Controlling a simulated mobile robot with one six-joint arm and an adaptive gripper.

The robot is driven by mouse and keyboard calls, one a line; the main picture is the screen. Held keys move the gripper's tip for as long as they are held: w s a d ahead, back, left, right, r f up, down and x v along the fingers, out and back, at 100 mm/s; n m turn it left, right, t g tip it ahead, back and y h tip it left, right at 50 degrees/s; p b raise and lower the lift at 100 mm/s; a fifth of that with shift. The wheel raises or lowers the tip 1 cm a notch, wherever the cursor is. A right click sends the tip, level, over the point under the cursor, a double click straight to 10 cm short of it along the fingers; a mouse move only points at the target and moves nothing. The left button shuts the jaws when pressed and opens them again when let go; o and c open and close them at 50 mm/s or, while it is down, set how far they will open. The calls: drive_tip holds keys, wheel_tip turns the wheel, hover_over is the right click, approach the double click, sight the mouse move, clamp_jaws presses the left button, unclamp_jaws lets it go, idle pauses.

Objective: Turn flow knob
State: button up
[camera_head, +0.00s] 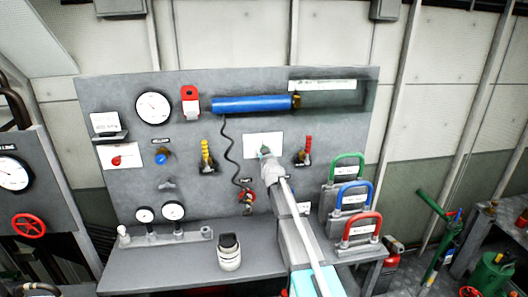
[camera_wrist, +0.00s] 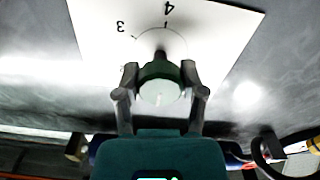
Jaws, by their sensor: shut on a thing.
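The flow knob (camera_wrist: 160,86) is a dark green round knob with a pale mark on its face. It sits on a white plate (camera_wrist: 215,35) with a dial arc and the figures 3 and 4, upside down in the wrist view. My gripper (camera_wrist: 160,75) has one finger on each side of the knob and is shut on it. In the head view, my gripper (camera_head: 267,160) reaches the white plate (camera_head: 251,140) in the middle of the grey panel and hides most of the knob.
Yellow-handled (camera_head: 207,155) and red-handled (camera_head: 306,150) valves flank the plate. A blue cylinder (camera_head: 250,104) lies above it, with a black coiled hose (camera_head: 228,145) to the left. Green, blue and red handled blocks (camera_head: 347,168) stand right. A white-grey container (camera_head: 229,252) stands on the bench.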

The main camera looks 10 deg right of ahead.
idle(0.3)
drive_tip(key=o, duration=1.1)
drive_tip(key=shift+o, duration=0.2)
drive_tip(key=shift+s, duration=0.1)
drive_tip(key=s, duration=1.1)
drive_tip(key=shift+s, duration=0.4)
drive_tip(key=shift+a, duration=0.1)
